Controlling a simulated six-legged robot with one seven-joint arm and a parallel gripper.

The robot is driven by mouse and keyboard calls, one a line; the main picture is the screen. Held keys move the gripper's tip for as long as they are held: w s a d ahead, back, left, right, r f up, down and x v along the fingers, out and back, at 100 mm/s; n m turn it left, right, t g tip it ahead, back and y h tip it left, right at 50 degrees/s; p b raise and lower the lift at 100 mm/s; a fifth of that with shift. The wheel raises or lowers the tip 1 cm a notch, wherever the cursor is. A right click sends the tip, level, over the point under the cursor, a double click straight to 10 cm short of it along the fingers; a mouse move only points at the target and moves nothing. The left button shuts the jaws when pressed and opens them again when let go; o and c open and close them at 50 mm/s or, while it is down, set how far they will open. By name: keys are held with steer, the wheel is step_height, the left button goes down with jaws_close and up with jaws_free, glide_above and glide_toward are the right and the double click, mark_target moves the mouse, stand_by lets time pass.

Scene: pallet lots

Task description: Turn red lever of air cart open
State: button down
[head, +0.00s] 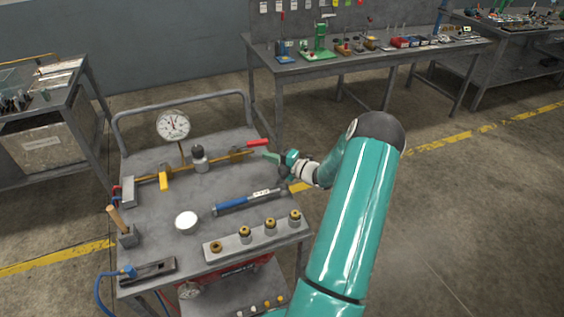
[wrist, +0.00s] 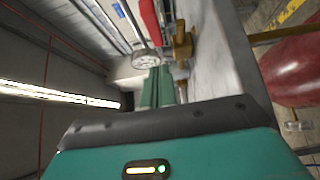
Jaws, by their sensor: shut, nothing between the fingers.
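The air cart (head: 150,205) stands at left centre in the head view. Its red lever (head: 257,143) sits at the right end of a brass pipe (head: 217,160), near the cart's far right edge. The lever also shows in the wrist view (wrist: 150,20), beside a brass valve body (wrist: 182,45). My gripper (head: 270,157) is shut and empty, at the cart's right edge, just below the red lever in the head view. Its green fingers show in the wrist view (wrist: 155,88). Whether the fingertips touch the lever or valve cannot be told.
A dial gauge (head: 173,125) stands on the pipe. A blue torque wrench (head: 248,201), a block with several brass fittings (head: 257,240) and a white disc (head: 187,221) lie on the cart top. A workbench (head: 370,55) stands behind. The floor at right is open.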

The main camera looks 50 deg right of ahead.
mark_target(256, 146)
steer(key=w+d, duration=0.1)
steer(key=w, duration=0.1)
steer(key=w+d, duration=0.1)
steer(key=w, duration=0.1)
steer(key=shift+d, duration=0.15)
